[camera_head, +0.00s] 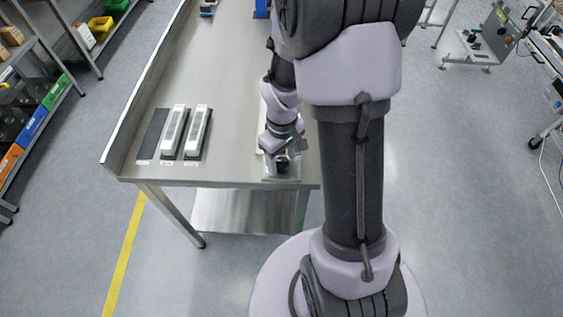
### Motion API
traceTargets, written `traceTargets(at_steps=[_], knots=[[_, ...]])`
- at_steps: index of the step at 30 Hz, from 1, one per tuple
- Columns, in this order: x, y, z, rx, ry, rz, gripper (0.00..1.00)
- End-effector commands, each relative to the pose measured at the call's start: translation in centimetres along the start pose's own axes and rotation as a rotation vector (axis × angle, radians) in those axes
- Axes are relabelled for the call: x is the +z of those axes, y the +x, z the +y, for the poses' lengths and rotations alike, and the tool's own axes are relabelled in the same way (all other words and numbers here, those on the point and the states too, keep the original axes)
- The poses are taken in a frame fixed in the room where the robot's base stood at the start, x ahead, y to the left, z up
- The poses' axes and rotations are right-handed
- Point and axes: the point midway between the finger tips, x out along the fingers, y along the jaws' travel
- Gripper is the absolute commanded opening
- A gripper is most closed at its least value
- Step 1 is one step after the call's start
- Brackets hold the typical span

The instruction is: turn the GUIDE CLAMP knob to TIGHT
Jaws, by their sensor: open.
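My gripper (285,152) points down near the front edge of the steel table (235,80). It is open. Directly under it is a small fixture with a pale base plate (281,179) and a dark part that may be the GUIDE CLAMP knob. The gripper and wrist cover most of this fixture. I cannot tell whether the fingers are around the knob or touching it. The knob's pointer and its TIGHT mark cannot be read at this size.
Two long white-topped units (173,130) and a bare dark pad (152,135) lie left on the table. A raised rim (140,85) runs along its left edge. My arm hides the table's right side. Shelves with coloured bins (35,120) stand far left.

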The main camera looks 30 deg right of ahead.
Motion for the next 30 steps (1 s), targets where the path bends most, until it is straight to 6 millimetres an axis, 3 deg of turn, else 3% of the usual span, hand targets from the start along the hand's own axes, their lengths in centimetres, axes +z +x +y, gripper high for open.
traceTargets(at_steps=[10, 19, 30], knots=[[0.0, 0.51, -0.01, 0.0, 0.001, 0.0, 0.57], [0.0, 0.5, 0.0, 0.0, 0.001, 0.0, 0.0], [-0.01, 0.54, 0.0, 0.0, 0.069, 0.001, 0.0]])
